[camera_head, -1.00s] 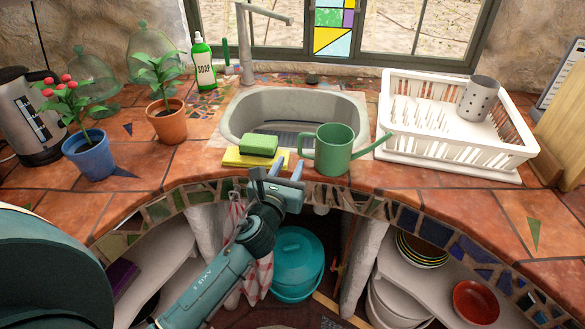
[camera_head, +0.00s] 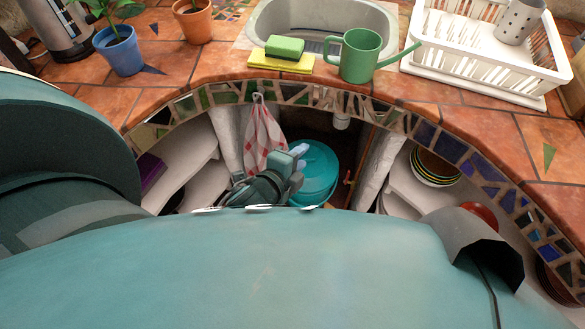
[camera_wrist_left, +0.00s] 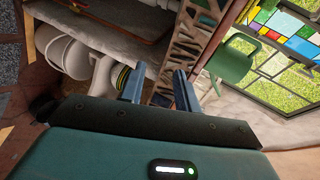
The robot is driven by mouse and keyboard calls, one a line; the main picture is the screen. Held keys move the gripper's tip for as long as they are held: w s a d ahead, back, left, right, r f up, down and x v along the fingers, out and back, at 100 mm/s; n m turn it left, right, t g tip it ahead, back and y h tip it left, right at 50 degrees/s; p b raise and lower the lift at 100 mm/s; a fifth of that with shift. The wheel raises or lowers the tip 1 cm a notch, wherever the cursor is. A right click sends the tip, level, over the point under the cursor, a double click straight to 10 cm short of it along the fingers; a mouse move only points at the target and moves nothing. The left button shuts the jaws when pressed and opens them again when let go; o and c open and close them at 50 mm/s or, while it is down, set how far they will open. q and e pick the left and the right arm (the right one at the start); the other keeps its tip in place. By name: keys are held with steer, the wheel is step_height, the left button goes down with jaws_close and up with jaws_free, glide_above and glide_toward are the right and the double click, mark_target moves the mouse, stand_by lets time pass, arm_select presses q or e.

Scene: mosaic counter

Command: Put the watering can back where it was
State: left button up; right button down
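The green watering can (camera_head: 360,57) stands upright on the tiled counter in front of the sink. Its handle is on the left and its spout points right, towards the dish rack. It also shows, tilted by the camera angle, in the left wrist view (camera_wrist_left: 232,62). My left gripper (camera_head: 299,162) is below the counter's front edge, apart from the can and lower left of it. In the left wrist view its two fingers (camera_wrist_left: 158,76) stand apart with nothing between them. My right gripper is not in view.
A green sponge (camera_head: 284,46) on a yellow cloth (camera_head: 282,62) lies left of the can. The white dish rack (camera_head: 480,68) is at its right and the sink (camera_head: 300,32) behind. The counter's mosaic edge (camera_head: 300,94) overhangs open shelves and a teal bin (camera_head: 320,172).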

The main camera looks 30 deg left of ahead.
arm_select(q)
steer(key=s+d+f+n+g+h, duration=0.1)
steer(key=s+d+f+n, duration=0.1)
steer(key=s+n, duration=0.4)
steer(key=s+d+f+n+g+h, duration=0.1)
steer(key=s+d+f+n+g, duration=0.1)
steer(key=s+n, duration=0.3)
steer(key=n, duration=0.3)
steer(key=shift+s+d+f+n, duration=0.25)
steer(key=shift+s+f+n, duration=0.1)
steer(key=shift+s+n, duration=0.05)
